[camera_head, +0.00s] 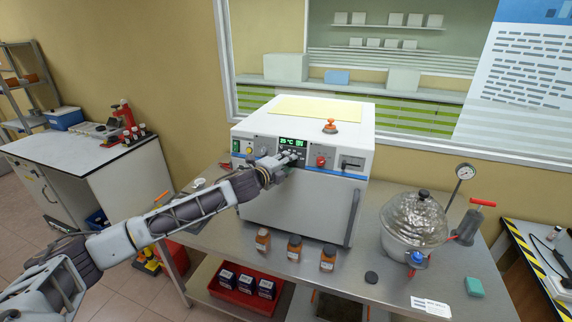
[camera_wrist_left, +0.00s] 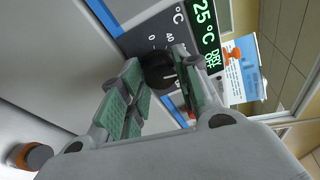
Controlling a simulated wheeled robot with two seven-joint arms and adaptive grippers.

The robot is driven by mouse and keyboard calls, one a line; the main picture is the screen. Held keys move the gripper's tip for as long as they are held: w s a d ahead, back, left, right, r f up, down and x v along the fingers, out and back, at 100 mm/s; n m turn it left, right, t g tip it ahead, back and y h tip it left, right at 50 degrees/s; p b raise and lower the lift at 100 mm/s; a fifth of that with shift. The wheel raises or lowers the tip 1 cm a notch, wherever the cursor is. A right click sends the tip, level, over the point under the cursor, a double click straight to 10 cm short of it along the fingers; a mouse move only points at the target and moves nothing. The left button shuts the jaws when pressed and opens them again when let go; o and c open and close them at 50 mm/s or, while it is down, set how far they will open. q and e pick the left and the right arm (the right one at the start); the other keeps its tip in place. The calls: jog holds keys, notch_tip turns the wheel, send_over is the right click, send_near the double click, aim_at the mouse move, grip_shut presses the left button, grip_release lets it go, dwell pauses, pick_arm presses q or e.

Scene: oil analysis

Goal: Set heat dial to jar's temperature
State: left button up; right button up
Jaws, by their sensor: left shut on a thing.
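My left gripper (camera_head: 288,158) is at the front panel of the white oven (camera_head: 300,205). Its green-padded fingers are shut on the black heat dial (camera_wrist_left: 160,71), one on each side. The dial has a white pointer line and a printed °C scale, partly covered by the fingers. The green display (camera_wrist_left: 204,22) reads 25 °C in the left wrist view. Three brown jars, the left one (camera_head: 263,240), the middle one (camera_head: 294,248) and the right one (camera_head: 328,257), stand on the bench before the oven. Their labels are too small to read. My right gripper is out of view.
An orange-red knob (camera_head: 330,127) sits on the oven's top. A glass-domed vessel (camera_head: 413,222) with a gauge (camera_head: 465,171) stands to the right on the metal bench (camera_head: 250,263). A black cap (camera_head: 371,277) and a green block (camera_head: 474,287) lie near the front edge.

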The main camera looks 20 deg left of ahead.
pick_arm(q)
jog(key=shift+f, duration=0.1)
dwell(0.4)
jog(key=o, duration=1)
jog(key=shift+o, duration=0.3)
jog(key=shift+s, duration=0.1)
jog(key=v, duration=1.1)
jog(key=shift+s, duration=0.35)
jog(key=shift+a, duration=0.1)
